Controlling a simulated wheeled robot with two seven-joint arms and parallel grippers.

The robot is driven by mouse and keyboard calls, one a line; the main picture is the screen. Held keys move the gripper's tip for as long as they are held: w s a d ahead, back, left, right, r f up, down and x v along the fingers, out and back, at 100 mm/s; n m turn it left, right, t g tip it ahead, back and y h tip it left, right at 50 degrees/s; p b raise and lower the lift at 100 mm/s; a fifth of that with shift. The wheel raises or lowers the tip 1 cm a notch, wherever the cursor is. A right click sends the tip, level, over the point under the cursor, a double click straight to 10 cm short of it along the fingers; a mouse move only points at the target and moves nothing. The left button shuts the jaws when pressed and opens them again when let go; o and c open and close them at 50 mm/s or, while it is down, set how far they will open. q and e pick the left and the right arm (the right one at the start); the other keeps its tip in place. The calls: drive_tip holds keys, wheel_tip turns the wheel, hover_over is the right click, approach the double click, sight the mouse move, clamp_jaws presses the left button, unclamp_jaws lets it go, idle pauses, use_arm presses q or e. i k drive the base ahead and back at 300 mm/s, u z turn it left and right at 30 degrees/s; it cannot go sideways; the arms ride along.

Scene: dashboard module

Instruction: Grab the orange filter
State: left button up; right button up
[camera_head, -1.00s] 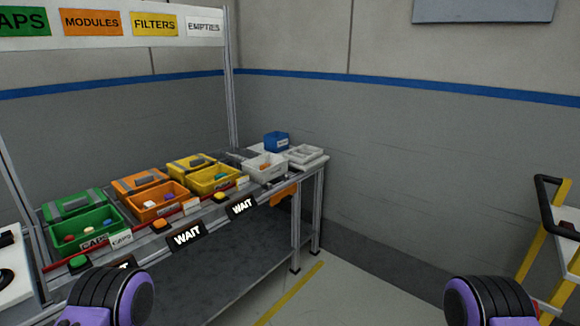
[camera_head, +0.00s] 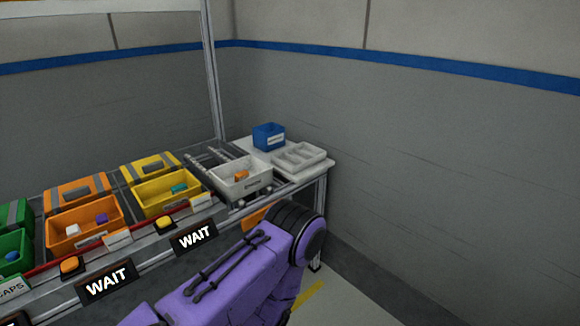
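An orange piece (camera_head: 241,175), which may be the orange filter, lies inside the white bin (camera_head: 236,187) at the right end of the bench. Its shape is too small to make out. The yellow bin (camera_head: 166,203) in front of a yellow lidded case holds a teal piece (camera_head: 179,189); no orange piece shows in it. One of my purple arms reaches up from the bottom, its black joint in front of the bench's right end. Neither gripper shows in the view.
An orange bin (camera_head: 85,238) and a green bin (camera_head: 14,263) stand to the left. A blue bin (camera_head: 269,137) and a white compartment tray (camera_head: 300,157) stand at the back right. WAIT signs (camera_head: 195,237) line the bench front. Bare floor lies right of the bench.

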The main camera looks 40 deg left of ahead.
sight(244, 175)
drive_tip(key=u, duration=0.1)
drive_tip(key=i, duration=1.05)
drive_tip(key=u, duration=1.15)
drive_tip(key=i, duration=0.9)
drive_tip(key=u, duration=0.8)
